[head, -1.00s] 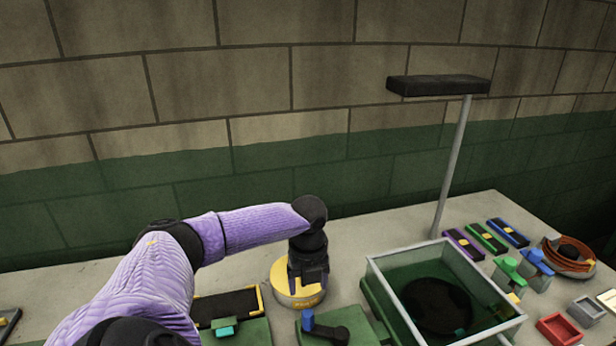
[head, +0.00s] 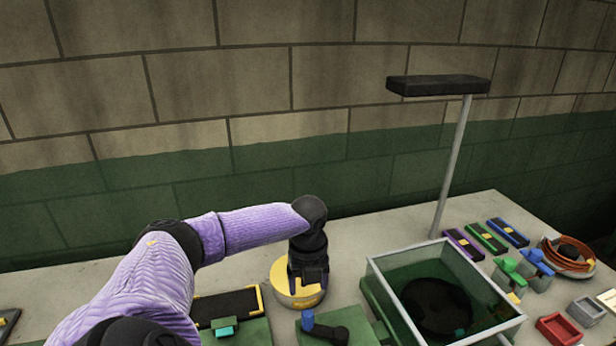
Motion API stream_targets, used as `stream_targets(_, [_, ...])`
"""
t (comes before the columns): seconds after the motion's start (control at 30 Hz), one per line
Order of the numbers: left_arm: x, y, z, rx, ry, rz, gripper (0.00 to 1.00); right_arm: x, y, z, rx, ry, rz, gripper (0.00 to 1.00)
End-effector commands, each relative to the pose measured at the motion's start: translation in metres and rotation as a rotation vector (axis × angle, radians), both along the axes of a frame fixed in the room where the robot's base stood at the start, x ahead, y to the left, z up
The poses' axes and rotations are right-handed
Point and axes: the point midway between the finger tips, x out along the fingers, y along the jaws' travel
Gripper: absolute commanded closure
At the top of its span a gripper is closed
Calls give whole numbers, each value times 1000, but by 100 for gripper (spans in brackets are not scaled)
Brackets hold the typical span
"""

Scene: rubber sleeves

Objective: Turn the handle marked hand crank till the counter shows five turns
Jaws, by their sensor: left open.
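A round yellow device (head: 283,287) stands on the bench at the centre, below my left gripper (head: 308,286). The gripper points down over its right side and hides much of its top. The jaws are open; whether they stand around a handle or touch it cannot be made out. No hand crank label or counter reading is legible. A blue lever (head: 308,320) with a dark arm sits on a green box just in front; its marking cannot be read. My right gripper is not in view.
A clear-walled tank (head: 480,312) stands to the right, close to the gripper. A black tray (head: 225,306) lies left of the yellow device. A lamp post (head: 453,165), coloured bars (head: 486,237), a coil (head: 568,256) and a red bin (head: 558,329) are farther right.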

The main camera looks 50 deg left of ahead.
Motion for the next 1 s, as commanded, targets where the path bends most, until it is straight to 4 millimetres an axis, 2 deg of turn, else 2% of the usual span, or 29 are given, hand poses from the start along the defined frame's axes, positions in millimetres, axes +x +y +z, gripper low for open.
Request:
stream_targets(0.47, [0,0,0,0,0,0,24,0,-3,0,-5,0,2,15])
stream_targets(1.0, [0,0,0,0,0,0,24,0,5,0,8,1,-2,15])
